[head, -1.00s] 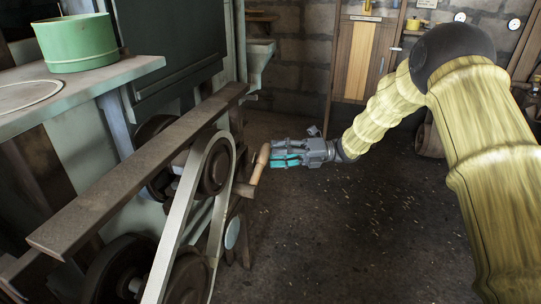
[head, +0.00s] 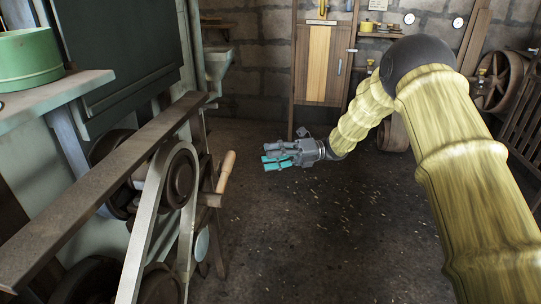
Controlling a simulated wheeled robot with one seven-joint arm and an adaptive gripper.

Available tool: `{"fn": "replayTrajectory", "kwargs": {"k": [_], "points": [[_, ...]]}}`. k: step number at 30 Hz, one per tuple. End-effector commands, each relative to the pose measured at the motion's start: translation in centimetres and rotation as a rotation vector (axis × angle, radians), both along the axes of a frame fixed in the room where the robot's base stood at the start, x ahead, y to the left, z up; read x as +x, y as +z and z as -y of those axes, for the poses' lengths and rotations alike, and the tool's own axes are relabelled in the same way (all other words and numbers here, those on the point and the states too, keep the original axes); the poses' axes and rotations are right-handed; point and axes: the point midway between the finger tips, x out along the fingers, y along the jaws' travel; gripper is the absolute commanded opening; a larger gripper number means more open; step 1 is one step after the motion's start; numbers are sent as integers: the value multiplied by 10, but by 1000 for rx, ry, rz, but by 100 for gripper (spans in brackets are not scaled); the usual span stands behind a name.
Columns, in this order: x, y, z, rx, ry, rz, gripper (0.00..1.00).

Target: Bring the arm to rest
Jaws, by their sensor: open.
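My gripper (head: 272,162) is at the end of my arm, in the middle of the head view. Its teal fingers point left and are open and empty, above the dark floor. The wooden crank handle (head: 226,171) stands to the left of the fingers, apart from them with a clear gap. The handle is upright and tilted slightly right. Beside it, the light belt (head: 148,222) runs around the upper pulley (head: 180,184) and down out of view. The lower part of the drive is cut off by the picture's bottom edge.
A long brown beam (head: 95,192) crosses the left side in front of the machine. A green pot (head: 28,57) stands on a pale shelf at the upper left. A wooden cabinet (head: 322,65) and wheels (head: 500,80) stand at the back. The floor (head: 320,235) below my gripper is clear.

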Motion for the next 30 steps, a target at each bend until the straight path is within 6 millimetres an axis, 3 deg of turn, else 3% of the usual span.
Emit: {"fn": "replayTrajectory", "kwargs": {"k": [5,8,13,17,23,30], "points": [[-1,-21,-6,5,-72,-101,49],[-2,-52,-13,9,-184,-260,49],[-10,-125,-15,17,-441,-634,49],[-28,-189,-6,19,-643,-944,49],[-81,-285,23,27,-955,-1410,49],[-178,-374,66,51,-1312,-1877,49]]}}
